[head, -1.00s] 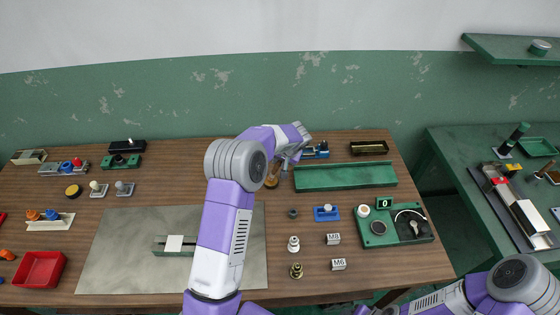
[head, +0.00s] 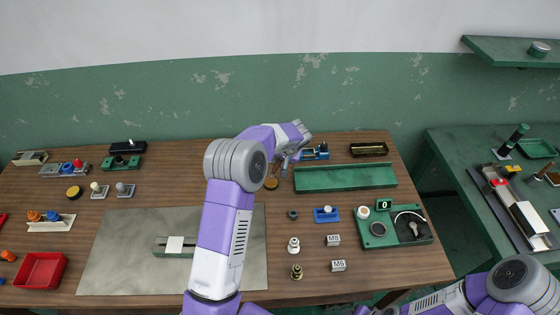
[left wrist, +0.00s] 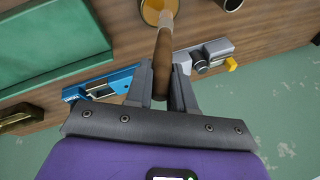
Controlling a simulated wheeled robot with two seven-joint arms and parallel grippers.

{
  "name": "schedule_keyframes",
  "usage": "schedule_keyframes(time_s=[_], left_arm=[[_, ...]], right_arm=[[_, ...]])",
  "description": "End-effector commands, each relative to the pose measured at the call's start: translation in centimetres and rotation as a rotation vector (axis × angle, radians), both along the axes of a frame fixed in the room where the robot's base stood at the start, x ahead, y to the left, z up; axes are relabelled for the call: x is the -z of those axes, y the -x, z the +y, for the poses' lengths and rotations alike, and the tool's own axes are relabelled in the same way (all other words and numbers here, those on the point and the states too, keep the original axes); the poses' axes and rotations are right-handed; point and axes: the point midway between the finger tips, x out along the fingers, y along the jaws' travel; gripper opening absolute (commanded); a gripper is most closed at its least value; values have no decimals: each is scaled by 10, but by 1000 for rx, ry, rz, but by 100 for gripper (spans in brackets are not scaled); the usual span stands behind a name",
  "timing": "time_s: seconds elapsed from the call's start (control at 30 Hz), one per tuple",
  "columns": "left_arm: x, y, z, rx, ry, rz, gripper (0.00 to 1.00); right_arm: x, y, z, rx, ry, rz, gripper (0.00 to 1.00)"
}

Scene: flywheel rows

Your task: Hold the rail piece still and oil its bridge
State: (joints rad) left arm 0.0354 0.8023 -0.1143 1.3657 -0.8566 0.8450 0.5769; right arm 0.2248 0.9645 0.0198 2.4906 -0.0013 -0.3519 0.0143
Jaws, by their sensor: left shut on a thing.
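The rail piece (head: 163,250) is a dark green bar lying on the grey mat in the head view. A pale bridge (head: 176,242) spans its middle, and my left arm hides its right end. My left gripper (head: 284,168) is at the back of the table, far from the rail piece. In the left wrist view its fingers (left wrist: 162,90) are shut on a brown wooden handle (left wrist: 162,70). The handle's far end meets an amber-rimmed round pot (left wrist: 155,10), which also shows in the head view (head: 271,183). My right gripper is out of view.
A blue-and-grey fixture (head: 316,152) stands close behind the left gripper, with a long green tray (head: 345,177) to its right. Small parts and a green panel (head: 395,228) fill the right side. The grey mat (head: 120,260) is mostly bare.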

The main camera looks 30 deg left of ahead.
Motion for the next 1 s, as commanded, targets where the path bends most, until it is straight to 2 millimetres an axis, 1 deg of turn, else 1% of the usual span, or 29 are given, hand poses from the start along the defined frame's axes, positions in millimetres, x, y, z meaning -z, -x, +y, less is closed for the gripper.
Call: schedule_keyframes(time_s=[0.03, 0.6, 0.7, 1.0], left_arm=[[-7, 0, 0, 1, 0, -2, 0], [-53, -1, 0, 2, -2, -2, 0], [-56, 0, 0, 1, -2, -1, 0], [-55, 0, 0, 1, 0, -1, 0]], right_arm=[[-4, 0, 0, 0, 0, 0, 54], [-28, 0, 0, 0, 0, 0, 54], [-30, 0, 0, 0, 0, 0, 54], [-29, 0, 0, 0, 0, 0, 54]])
